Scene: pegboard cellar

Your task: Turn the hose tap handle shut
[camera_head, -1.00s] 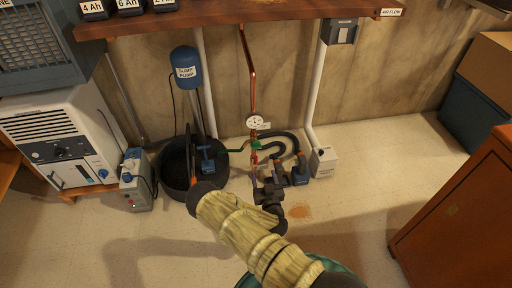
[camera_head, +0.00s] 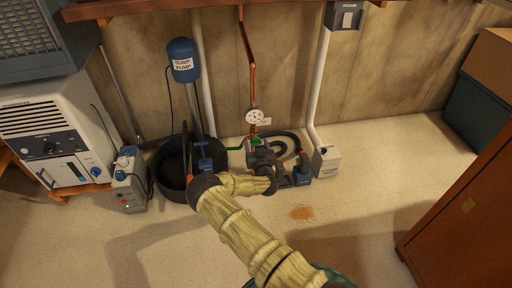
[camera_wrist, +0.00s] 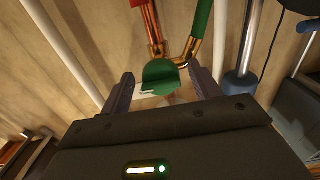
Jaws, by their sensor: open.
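The tap handle (camera_wrist: 160,75) is a flat green piece at the end of a copper fitting in the wrist view, with a red-banded copper pipe and a green hose (camera_wrist: 201,18) running up from there. My gripper (camera_wrist: 162,80) is open, with one finger on each side of the handle and a visible gap on both sides. Nothing is held. In the head view my gripper (camera_head: 258,150) is at the copper pipe (camera_head: 251,75) below the round gauge (camera_head: 255,116). There it largely hides the tap.
A black tub (camera_head: 169,185) and the blue sump pump (camera_head: 184,60) stand left of the tap. Black hoses and a blue pump (camera_head: 301,174) sit close on the right, beside a grey box (camera_head: 326,162).

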